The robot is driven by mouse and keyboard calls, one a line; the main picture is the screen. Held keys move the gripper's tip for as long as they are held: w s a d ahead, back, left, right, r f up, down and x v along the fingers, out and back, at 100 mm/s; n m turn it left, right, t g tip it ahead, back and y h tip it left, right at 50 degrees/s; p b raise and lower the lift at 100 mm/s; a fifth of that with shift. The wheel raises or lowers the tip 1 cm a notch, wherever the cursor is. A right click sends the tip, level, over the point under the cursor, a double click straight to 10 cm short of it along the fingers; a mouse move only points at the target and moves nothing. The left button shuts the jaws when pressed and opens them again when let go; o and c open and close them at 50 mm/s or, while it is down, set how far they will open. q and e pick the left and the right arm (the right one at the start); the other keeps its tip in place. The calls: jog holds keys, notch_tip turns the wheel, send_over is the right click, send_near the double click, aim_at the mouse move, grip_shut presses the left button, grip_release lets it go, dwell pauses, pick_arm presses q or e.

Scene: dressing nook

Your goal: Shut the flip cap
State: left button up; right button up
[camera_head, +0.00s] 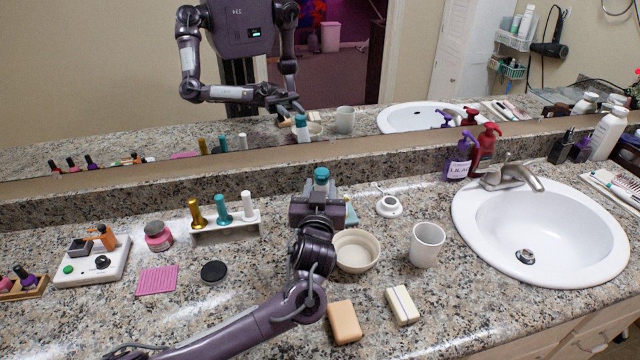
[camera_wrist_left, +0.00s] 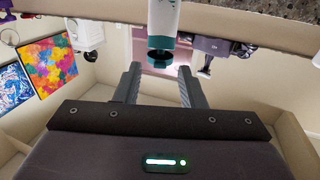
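A bottle with a teal cap (camera_head: 321,177) stands at the back of the counter, mostly hidden behind my left gripper in the head view. The left wrist view shows the bottle's white body (camera_wrist_left: 161,16), with a teal collar and a darker disc-shaped part at the cap end. Whether that disc is the raised lid I cannot tell. My left gripper (camera_head: 320,192) is at the bottle, on its near side. In the left wrist view its two fingers (camera_wrist_left: 157,82) are apart with nothing between them, and the cap shows beyond the fingertips. My right gripper is not visible.
A beige bowl (camera_head: 356,262) and a white cup (camera_head: 426,245) stand right of my left arm, with two soap bars (camera_head: 344,322) in front. A white rack (camera_head: 225,229) of tubes stands left. The mirror (camera_head: 120,75) is close behind; the sink (camera_head: 540,230) is far right.

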pick_arm(q)
jog(key=shift+w, duration=0.7)
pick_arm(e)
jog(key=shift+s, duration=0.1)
pick_arm(q)
grip_shut()
jog(key=shift+f, duration=0.15)
jog(key=t+b, duration=0.1)
jog(key=b, duration=0.2)
jog(key=shift+f, duration=0.4)
jog(key=shift+r, duration=0.15)
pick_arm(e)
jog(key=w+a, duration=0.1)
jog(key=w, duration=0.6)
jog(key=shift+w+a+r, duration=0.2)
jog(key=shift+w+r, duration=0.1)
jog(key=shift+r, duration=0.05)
